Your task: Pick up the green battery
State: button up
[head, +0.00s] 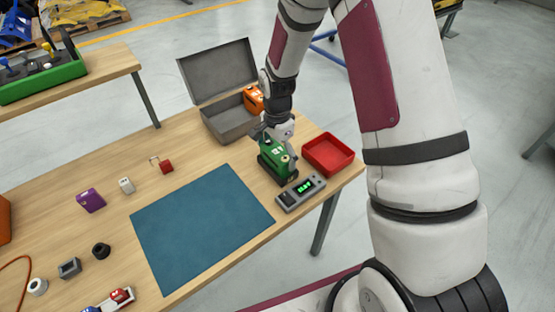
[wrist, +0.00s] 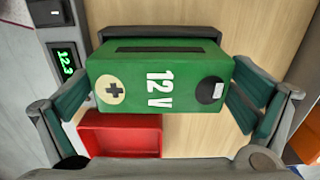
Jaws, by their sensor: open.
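The green battery (head: 275,160) stands on the wooden table, between the grey case and the meter. In the wrist view its green top (wrist: 160,78) shows a "12V" mark, a plus disc at left and a black disc at right. My gripper (wrist: 155,110) is open, with one finger at the left end of the battery and the other at the right end. Small gaps seem to remain at both sides. In the head view my gripper (head: 279,135) is directly over the battery and hides part of its top.
A red tray (head: 312,158) sits right of the battery, and a meter with a green display (head: 290,198) lies in front. A blue mat (head: 200,232) leaves clear room at left.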

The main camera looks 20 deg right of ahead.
jog(key=shift+w+r, duration=0.1)
jog(key=c, duration=1.7)
